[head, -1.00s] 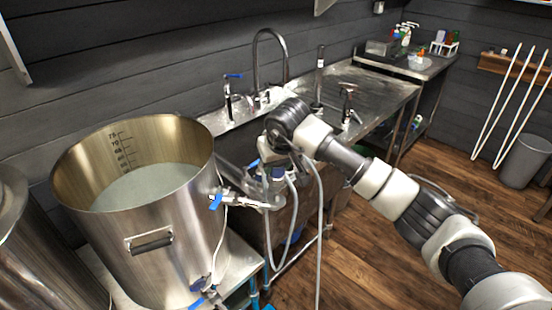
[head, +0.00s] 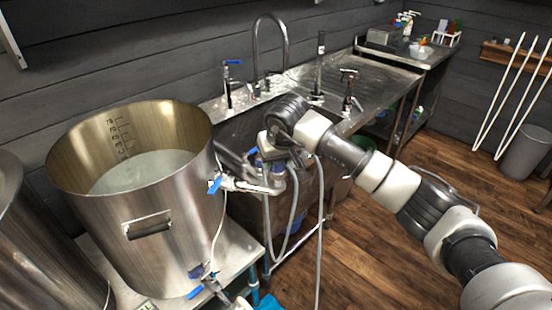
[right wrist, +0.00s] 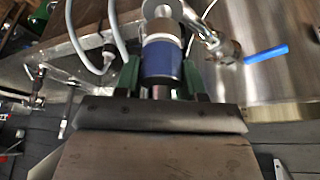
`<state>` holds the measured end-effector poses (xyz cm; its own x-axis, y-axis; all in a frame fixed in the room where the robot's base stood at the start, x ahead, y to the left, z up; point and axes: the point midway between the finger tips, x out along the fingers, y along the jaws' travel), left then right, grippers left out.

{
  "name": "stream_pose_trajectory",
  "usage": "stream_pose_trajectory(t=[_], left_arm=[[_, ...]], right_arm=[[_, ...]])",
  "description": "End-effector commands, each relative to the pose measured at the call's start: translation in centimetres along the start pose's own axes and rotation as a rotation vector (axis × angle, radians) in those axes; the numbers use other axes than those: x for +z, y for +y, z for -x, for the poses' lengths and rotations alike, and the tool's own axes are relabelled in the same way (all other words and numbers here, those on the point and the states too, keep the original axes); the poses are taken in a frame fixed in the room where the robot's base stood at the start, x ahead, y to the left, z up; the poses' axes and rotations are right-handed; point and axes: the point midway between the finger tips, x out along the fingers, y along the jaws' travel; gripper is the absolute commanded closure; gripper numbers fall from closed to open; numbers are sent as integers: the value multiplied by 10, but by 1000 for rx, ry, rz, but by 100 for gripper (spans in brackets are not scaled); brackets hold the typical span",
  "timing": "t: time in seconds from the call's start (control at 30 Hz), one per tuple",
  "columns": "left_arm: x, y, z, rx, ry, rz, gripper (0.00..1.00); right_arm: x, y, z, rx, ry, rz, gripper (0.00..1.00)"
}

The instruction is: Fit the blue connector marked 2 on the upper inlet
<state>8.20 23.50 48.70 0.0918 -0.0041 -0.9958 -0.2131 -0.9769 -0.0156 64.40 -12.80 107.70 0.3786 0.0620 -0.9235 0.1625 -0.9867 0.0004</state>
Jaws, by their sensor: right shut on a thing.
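My right gripper (head: 270,152) is in front of the sink, right of the big steel kettle (head: 135,235). It is shut on a blue connector (right wrist: 161,62) with a pale collar, seen between its green fingers in the right wrist view. A number on it cannot be read. The upper inlet, a valve with a blue lever (head: 215,184) on the kettle's right wall, has a pipe reaching right, just below the gripper. In the right wrist view this blue-levered valve (right wrist: 265,53) is right of the connector. Whether connector and pipe touch cannot be told. My left gripper is not in view.
Pale hoses (head: 292,215) hang below the gripper. A lower kettle valve (head: 200,285) with a blue lever is near the stand. The steel sink counter (head: 375,95) with taps is behind. The wooden floor (head: 350,250) to the right is clear.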

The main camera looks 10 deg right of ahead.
Motion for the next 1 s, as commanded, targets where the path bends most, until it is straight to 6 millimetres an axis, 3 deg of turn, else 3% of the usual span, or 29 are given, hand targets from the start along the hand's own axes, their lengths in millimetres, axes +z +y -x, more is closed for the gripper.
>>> stream_pose_trajectory(t=[1.0], left_arm=[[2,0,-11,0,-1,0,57]], right_arm=[[5,0,-10,0,0,-1,89]])
